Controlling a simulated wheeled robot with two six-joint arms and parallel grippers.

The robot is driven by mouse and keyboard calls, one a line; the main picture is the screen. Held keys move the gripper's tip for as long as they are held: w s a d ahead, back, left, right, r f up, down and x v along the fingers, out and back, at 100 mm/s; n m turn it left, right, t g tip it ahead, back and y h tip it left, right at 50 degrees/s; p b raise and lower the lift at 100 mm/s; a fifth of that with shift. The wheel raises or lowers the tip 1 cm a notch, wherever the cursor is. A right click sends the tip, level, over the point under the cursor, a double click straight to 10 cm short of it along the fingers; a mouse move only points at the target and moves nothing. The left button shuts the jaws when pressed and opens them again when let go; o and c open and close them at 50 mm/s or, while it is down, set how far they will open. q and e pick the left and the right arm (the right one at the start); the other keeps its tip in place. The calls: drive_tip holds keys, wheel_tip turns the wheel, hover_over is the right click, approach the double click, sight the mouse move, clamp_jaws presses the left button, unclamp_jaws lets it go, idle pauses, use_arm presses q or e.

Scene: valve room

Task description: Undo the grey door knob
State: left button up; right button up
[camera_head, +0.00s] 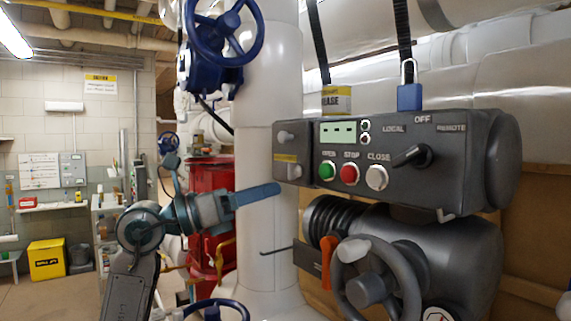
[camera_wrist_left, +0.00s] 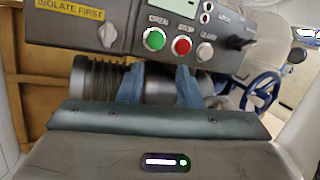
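A small grey door (camera_head: 291,153) is on the left end of the dark grey control box. It has a yellow label and two grey knobs, an upper knob (camera_head: 286,136) and a lower knob (camera_head: 294,171). In the left wrist view, one grey knob (camera_wrist_left: 108,36) shows beside the "ISOLATE FIRST" label (camera_wrist_left: 70,9). My left gripper (camera_head: 270,190) is just below and left of the lower knob in the head view. The left wrist view shows its blue fingers (camera_wrist_left: 158,76) apart, with nothing between them. My right gripper is out of view.
The control box (camera_head: 440,165) has green, red and white buttons, a black selector and a blue padlock (camera_head: 409,97). Below are a grey handwheel (camera_head: 365,285) and an orange lever (camera_head: 327,262). A white pipe (camera_head: 270,100) stands behind my gripper. Open floor lies at left.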

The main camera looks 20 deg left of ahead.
sight(288, 164)
use_arm(q)
drive_tip(key=w+a+r+n+t+y, duration=0.1)
drive_tip(key=a+r+t+y, duration=0.1)
drive_tip(key=a+r+y, duration=0.3)
drive_tip(key=shift+y, duration=0.4)
drive_tip(key=shift+f+p+x, duration=0.2)
drive_tip(key=shift+p+x, duration=0.95)
drive_tip(key=shift+x, duration=1.55)
drive_tip(key=shift+f+p+x, duration=0.2)
drive_tip(key=shift+p+x, duration=0.95)
drive_tip(key=shift+x, duration=1.55)
drive_tip(key=shift+w+a, duration=0.15)
clamp_jaws()
